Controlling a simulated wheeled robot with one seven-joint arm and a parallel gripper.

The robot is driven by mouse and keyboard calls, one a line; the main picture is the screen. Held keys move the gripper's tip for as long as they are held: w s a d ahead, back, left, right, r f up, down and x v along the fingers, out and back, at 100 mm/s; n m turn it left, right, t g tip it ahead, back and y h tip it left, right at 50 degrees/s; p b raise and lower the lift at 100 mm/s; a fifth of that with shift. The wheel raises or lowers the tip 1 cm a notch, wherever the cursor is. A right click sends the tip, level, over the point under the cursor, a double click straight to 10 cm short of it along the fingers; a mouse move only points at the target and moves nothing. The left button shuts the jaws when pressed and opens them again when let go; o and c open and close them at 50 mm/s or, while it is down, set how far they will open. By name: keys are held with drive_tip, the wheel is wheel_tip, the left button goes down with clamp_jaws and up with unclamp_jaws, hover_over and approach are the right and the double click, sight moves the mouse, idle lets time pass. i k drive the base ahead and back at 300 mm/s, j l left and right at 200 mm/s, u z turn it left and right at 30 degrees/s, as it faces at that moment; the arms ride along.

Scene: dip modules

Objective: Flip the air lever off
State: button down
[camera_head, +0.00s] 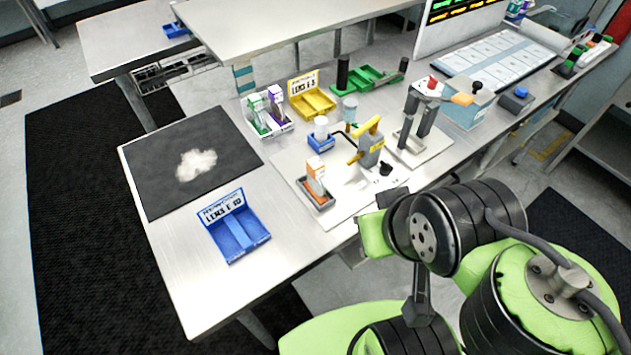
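Several parts on the table could be the air lever, and I cannot tell which it is. A small grey device with a yellow lever (367,127) stands on a white plate, its lever tilted up to the right. A black knob (385,168) sits at its right foot. My green and black arm fills the lower right. My gripper cannot be made out.
The metal table (175,255) holds a blue tray (238,240), a dark mat (160,175) with white fluff, a yellow bin (312,103) and green trays (370,78). A blue box (468,110) with a black knob stands behind the press.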

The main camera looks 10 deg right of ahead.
sight(373, 124)
drive_tip(key=l+u, duration=0.1)
drive_tip(key=u, duration=0.35)
drive_tip(key=k+l+u, duration=0.1)
drive_tip(key=u, duration=0.75)
drive_tip(key=k+l+u, duration=0.1)
drive_tip(key=u, duration=0.3)
drive_tip(key=k, duration=0.05)
